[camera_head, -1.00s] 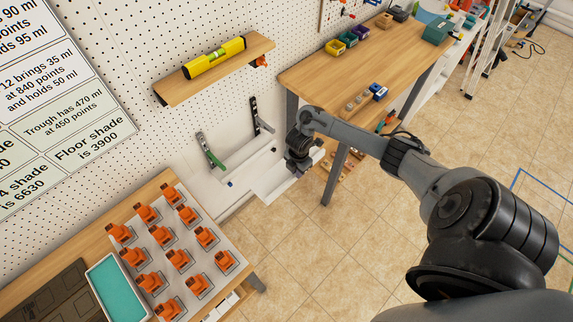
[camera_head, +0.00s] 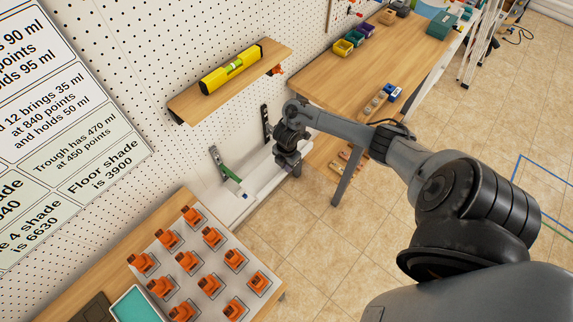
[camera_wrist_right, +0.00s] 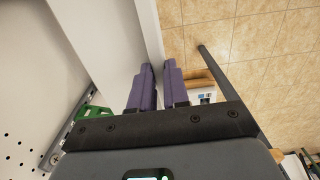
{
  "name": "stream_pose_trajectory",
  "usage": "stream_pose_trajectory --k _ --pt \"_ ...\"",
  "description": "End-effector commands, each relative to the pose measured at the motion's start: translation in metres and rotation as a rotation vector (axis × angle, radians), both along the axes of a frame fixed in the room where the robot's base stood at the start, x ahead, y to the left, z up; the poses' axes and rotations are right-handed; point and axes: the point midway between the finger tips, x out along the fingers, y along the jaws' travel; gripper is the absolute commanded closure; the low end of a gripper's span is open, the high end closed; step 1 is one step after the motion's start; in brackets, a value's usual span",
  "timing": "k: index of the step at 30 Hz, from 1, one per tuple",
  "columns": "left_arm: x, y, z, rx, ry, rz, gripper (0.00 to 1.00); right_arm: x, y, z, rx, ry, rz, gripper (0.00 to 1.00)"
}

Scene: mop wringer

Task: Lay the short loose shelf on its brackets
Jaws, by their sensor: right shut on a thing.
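The short loose shelf (camera_head: 264,178) is a white board beside the pegboard wall, below the long wooden shelf. My right gripper (camera_head: 292,165) is shut on its outer edge. In the right wrist view, the purple fingers (camera_wrist_right: 159,75) straddle the edge of the white shelf (camera_wrist_right: 108,42). The green part also shows in the right wrist view (camera_wrist_right: 93,112). I cannot tell whether the shelf touches the brackets. My left gripper is out of view.
A wooden wall shelf (camera_head: 190,101) with a yellow level (camera_head: 232,68) is above. A workbench (camera_head: 335,88) stands right, its leg (camera_head: 345,178) near my gripper. A table with several orange items on a white board (camera_head: 172,262) is below. Tiled floor is open at right.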

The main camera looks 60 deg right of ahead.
Motion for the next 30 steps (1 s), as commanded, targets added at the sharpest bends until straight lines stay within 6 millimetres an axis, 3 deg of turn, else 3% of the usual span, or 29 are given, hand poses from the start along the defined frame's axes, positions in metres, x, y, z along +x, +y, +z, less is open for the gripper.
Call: stream_pose_trajectory --k 11,19,30 --pt "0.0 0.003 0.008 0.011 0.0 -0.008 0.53 0.0 -0.002 0.004 -0.007 -0.004 -0.001 1.0" --pt "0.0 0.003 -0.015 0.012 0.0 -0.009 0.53 0.011 -0.004 -0.017 -0.006 -0.004 -0.001 1.0" --pt "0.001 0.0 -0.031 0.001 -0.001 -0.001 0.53 0.041 -0.011 -0.015 -0.005 -0.005 -0.001 1.0"
